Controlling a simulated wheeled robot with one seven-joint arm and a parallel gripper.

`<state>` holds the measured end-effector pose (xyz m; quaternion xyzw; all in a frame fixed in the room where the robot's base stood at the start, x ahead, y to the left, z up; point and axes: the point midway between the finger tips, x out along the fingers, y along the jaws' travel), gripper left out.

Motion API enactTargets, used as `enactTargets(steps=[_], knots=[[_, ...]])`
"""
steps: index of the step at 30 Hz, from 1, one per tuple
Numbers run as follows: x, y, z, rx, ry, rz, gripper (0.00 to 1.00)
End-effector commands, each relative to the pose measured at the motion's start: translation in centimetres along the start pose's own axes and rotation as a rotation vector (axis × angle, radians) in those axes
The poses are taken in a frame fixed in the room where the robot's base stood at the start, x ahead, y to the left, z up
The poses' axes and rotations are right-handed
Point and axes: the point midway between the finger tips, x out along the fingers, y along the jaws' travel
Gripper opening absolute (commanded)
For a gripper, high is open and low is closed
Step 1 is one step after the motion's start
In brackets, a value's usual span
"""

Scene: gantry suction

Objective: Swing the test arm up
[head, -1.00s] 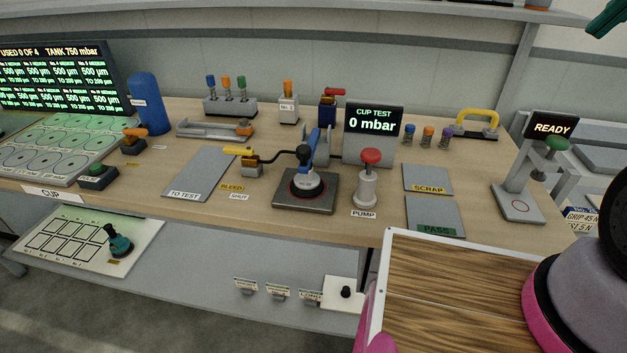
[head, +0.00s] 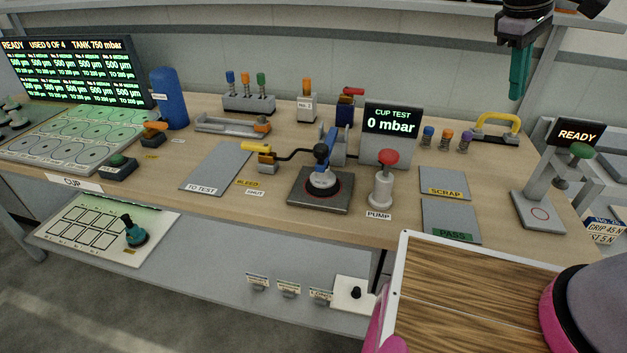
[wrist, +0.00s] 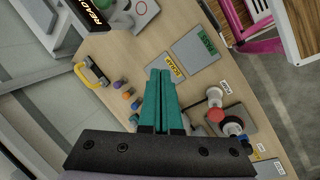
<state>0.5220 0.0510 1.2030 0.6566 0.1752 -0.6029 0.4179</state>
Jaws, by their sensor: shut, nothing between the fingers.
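The test arm (head: 331,140) is blue with a black ball knob (head: 321,151). It is down, its head over a dark square plate (head: 305,194) with a red ring, in front of the CUP TEST display (head: 392,120) reading 0 mbar. In the wrist view, the test plate (wrist: 238,113) is at the lower right, partly covered by the arm and pump. My gripper (head: 518,96) has teal fingers, shut and empty, high at the upper right, well apart from the test arm. Its fingers also show in the wrist view (wrist: 159,72).
A red-topped pump (head: 382,185) stands close right of the test plate. A yellow-handled bleed lever (head: 262,147) is to its left. SCRAP (head: 444,178) and PASS (head: 450,212) pads lie to the right. Small coloured cups (head: 447,138) stand behind. A shelf edge runs above the bench.

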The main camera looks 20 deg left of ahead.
Motion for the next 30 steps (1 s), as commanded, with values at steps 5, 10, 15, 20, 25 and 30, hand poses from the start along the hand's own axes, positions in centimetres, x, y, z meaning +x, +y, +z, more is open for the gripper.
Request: enactTargets(steps=[5, 10, 15, 20, 25, 30], knots=[[1.9, -3.9, -4.4, -0.372, -0.083, 0.156, 0.0], [3.3, -8.4, -8.5, -0.714, -0.141, 0.333, 0.0], [4.6, -14.3, -12.3, -1.05, -0.18, 0.535, 0.0], [5.7, -21.4, -15.1, -1.354, -0.199, 0.75, 0.0], [7.0, -29.4, -16.6, -1.639, -0.202, 0.989, 0.0], [8.1, -35.5, -16.8, -1.828, -0.192, 1.174, 0.0]])
